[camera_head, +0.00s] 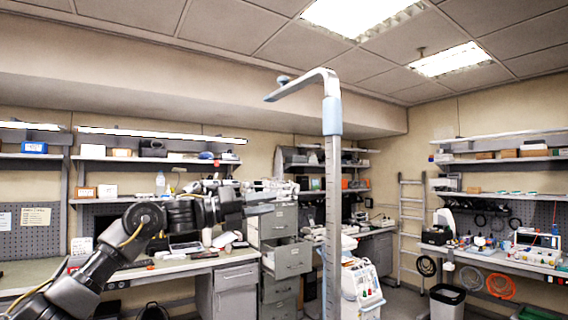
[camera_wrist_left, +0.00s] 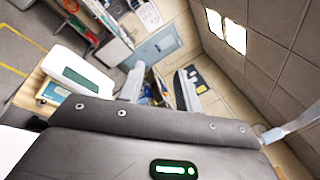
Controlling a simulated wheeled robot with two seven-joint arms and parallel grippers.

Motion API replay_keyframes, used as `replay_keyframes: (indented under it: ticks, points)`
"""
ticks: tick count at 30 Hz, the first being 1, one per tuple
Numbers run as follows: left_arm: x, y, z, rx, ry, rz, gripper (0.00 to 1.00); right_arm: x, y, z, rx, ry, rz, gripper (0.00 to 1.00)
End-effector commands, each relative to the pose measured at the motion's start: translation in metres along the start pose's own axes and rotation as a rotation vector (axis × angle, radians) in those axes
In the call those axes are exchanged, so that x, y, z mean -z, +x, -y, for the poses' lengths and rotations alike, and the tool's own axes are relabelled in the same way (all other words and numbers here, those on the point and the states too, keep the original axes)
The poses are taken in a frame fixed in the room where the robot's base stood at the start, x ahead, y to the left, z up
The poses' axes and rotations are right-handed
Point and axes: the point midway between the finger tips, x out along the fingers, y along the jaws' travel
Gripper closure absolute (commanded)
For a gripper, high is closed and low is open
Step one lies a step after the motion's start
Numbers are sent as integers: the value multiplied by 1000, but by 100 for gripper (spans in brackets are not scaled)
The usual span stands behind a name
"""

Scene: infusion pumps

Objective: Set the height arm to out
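The height arm (camera_head: 303,85) is a pale blue-grey bar at the top of a tall upright measuring pole (camera_head: 332,215). It sticks out to the left from a light blue sleeve (camera_head: 332,116) and has a small knob (camera_head: 283,79) near its free end. In the left wrist view, a pale bar that looks like the height arm (camera_wrist_left: 298,122) shows at the right edge. My left gripper (camera_head: 292,188) is left of the pole in the picture, well below the height arm. Its fingers (camera_wrist_left: 158,90) are apart with nothing between them. My right gripper is not in view.
A workbench (camera_head: 180,268) and a grey drawer cabinet (camera_head: 287,262) stand behind my left arm. A white wheeled device (camera_head: 360,285) is right of the pole. A ladder (camera_head: 411,220) and another bench (camera_head: 500,262) are farther right. The space around the height arm looks clear.

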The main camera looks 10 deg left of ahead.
Motion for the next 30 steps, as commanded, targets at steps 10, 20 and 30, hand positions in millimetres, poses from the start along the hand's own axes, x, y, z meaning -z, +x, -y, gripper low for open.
replay_keyframes:
  ticks: [10,20,30]
  points:
    - [-52,-63,249,61,625,-141,66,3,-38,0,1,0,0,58]
    - [-49,-85,298,63,773,-173,66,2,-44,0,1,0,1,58]
    - [-44,-52,299,65,770,-176,66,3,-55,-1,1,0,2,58]
